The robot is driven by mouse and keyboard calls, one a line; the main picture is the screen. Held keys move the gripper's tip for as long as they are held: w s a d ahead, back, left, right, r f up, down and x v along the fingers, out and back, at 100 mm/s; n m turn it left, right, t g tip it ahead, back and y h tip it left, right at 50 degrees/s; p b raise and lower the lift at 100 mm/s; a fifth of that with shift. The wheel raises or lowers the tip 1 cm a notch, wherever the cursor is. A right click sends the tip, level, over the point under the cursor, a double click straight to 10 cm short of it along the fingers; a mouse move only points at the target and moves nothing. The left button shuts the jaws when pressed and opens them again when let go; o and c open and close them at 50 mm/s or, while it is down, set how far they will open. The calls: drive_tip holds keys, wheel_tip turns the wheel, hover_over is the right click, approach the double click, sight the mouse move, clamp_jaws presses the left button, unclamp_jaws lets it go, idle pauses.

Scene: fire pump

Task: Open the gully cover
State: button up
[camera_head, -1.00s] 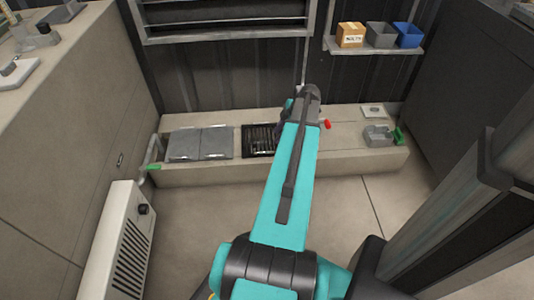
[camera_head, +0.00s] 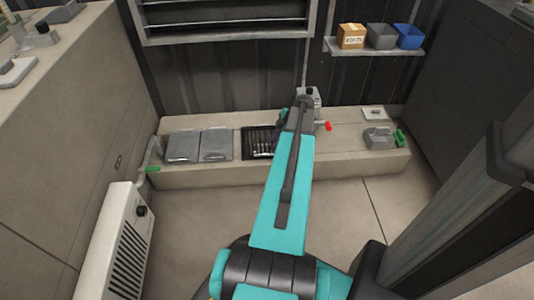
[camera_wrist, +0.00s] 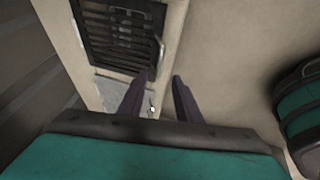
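The gully cover appears to be the dark slatted grate (camera_head: 257,142) set in the low beige ledge, right of two grey plates. In the wrist view the grate (camera_wrist: 118,32) lies at the top, with a thin light handle (camera_wrist: 160,53) along its right edge. My gripper (camera_wrist: 160,76) is open and empty, its two dark fingers apart and pointing toward that handle side. I cannot tell how far the fingertips are above the handle.
Two grey plates (camera_head: 200,145) lie left of the grate. A white heater (camera_head: 118,245) stands front left. The floor before the ledge is clear.

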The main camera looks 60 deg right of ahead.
sight(265, 154)
drive_tip(key=b+x, duration=0.2)
drive_tip(key=x, duration=0.6)
drive_tip(key=shift+w+f+b, duration=0.1)
drive_tip(key=shift+f+b, duration=0.25)
drive_tip(key=shift+f, duration=0.05)
clamp_jaws()
